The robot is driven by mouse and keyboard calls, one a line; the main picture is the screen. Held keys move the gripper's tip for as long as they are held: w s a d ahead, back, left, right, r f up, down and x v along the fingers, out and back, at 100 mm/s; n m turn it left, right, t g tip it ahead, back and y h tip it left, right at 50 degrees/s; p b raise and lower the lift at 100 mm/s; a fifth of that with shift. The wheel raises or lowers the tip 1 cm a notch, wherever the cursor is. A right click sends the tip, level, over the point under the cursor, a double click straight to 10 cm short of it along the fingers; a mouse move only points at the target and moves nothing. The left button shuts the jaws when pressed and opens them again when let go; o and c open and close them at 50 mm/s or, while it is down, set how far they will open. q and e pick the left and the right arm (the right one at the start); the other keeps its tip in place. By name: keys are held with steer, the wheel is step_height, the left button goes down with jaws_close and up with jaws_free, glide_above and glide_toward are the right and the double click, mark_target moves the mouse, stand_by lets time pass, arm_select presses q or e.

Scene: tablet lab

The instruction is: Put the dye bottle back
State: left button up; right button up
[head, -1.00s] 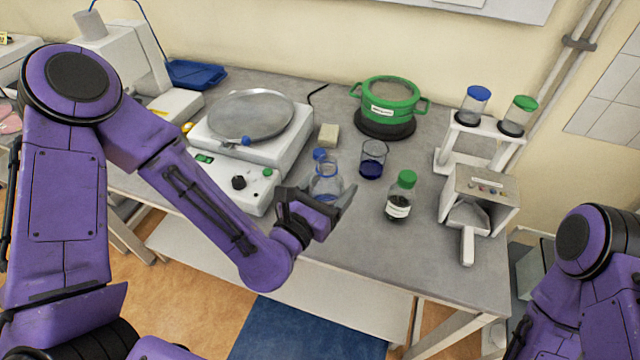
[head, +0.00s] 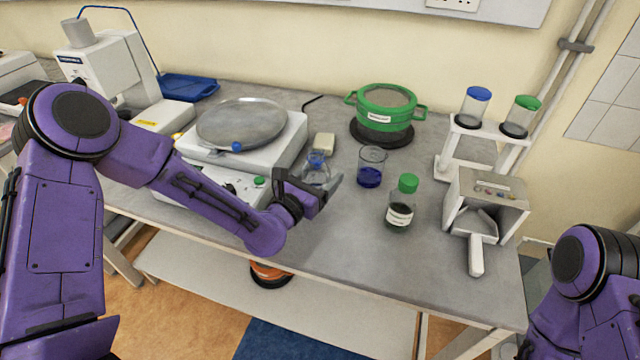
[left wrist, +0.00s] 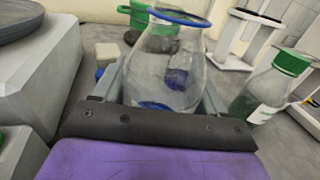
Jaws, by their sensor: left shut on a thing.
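My left gripper (head: 312,188) is shut on a clear glass bottle (left wrist: 150,65) with a blue ring round its open neck. A little blue shows low inside the bottle. It looks upright; I cannot tell whether it touches the bench. In the head view the bottle (head: 315,176) is partly hidden by the gripper, between the white scale and a beaker (head: 370,178) holding dark blue liquid. A small blue thing (left wrist: 100,73), perhaps a cap, is partly hidden behind a finger in the left wrist view. My right gripper is not in view.
A beige block (head: 324,143) lies just behind the bottle. The scale (head: 285,150) stands to its left. A green-capped bottle (head: 401,215), a green pot (head: 385,105) and a white stand (head: 447,165) are to the right.

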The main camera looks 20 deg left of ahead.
mark_target(320, 186)
arm_select(q)
steer(key=f, duration=0.1)
steer(key=f+p, duration=0.1)
steer(key=f, duration=0.1)
steer(key=shift+w+a+f, duration=0.1)
steer(key=shift+w+a, duration=0.05)
steer(key=shift+w, duration=0.2)
steer(key=shift+f, duration=0.35)
steer(key=shift+f, duration=0.1)
steer(key=shift+f, duration=0.15)
steer(key=o, duration=1.3)
steer(key=shift+r, duration=0.2)
steer(key=b+v, duration=0.3)
steer(key=v, duration=0.8)
steer(key=shift+s+a, duration=0.15)
steer(key=shift+s, duration=0.4)
